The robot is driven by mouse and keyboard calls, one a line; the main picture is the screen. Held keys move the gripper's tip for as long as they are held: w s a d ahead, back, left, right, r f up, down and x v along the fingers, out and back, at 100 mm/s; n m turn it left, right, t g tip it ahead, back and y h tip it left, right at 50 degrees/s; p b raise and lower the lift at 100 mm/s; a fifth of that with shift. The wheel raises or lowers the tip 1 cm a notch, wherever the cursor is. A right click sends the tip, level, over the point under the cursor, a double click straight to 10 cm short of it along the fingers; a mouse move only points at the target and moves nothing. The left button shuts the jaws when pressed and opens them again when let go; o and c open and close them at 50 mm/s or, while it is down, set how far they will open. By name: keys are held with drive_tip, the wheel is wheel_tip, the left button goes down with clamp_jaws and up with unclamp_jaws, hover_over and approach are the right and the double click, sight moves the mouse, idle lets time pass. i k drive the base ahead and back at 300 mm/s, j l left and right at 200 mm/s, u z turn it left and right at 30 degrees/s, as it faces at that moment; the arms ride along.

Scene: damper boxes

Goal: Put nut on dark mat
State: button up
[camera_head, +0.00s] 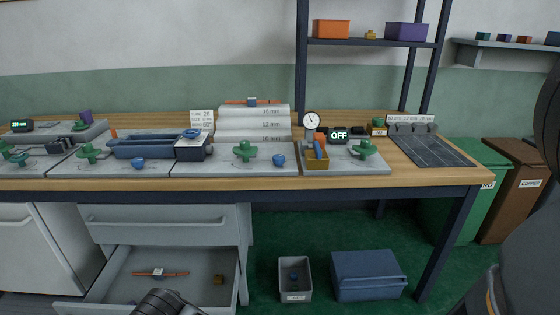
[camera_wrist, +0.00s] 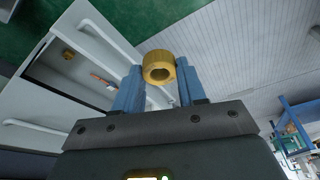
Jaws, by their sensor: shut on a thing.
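A brass-yellow nut (camera_wrist: 158,56), a thick ring with a hole, sits between the two blue fingertips of my gripper (camera_wrist: 160,76) in the wrist view. The fingers are shut on its sides.
The open drawer (camera_head: 125,280) below the bench holds an orange rod (camera_head: 148,273) and a small brass piece (camera_head: 218,280). A gauge stand (camera_head: 311,122) and green-knobbed fixtures (camera_head: 363,149) stand left of the mat. A grey bin (camera_head: 294,291) and blue box (camera_head: 367,275) are on the floor.

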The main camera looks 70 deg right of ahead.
sight(433, 153)
drive_tip(key=k+j+z, duration=0.1)
drive_tip(key=z, duration=1.35)
